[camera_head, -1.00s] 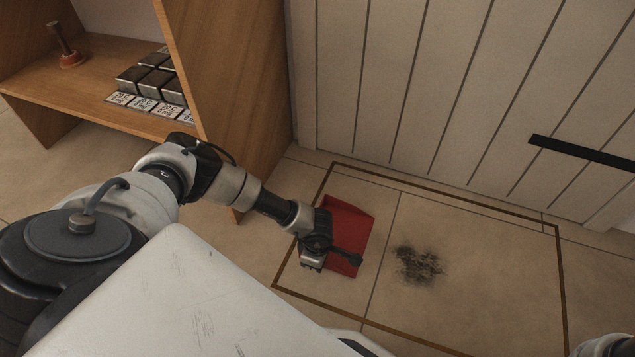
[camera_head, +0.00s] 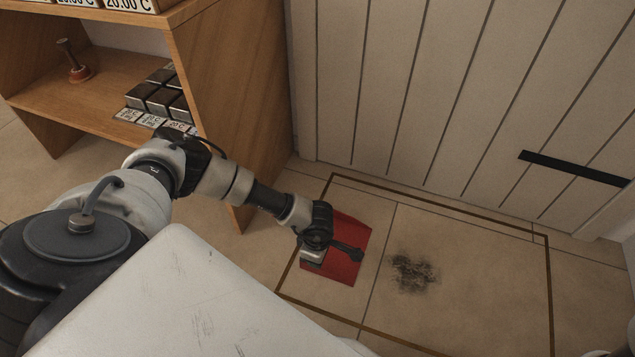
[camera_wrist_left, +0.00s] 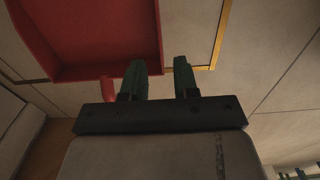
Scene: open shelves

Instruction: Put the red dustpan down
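The red dustpan (camera_head: 345,262) lies on the tiled floor, inside the left end of a brown outlined rectangle. My left gripper (camera_head: 330,252) is over it in the head view and hides part of it. In the left wrist view the dustpan's red pan (camera_wrist_left: 105,35) fills the upper left, with its short red handle (camera_wrist_left: 107,89) just left of my left gripper's fingers (camera_wrist_left: 159,80). The two dark green fingers are apart with nothing between them. The handle is outside the gap; whether it touches a finger I cannot tell.
A dark dirt patch (camera_head: 412,272) lies on the floor right of the dustpan. A wooden shelf (camera_head: 235,100) stands at the left, holding a plunger (camera_head: 76,66) and dark blocks (camera_head: 160,100). A white panelled wall (camera_head: 450,80) with a black bar (camera_head: 573,168) is behind.

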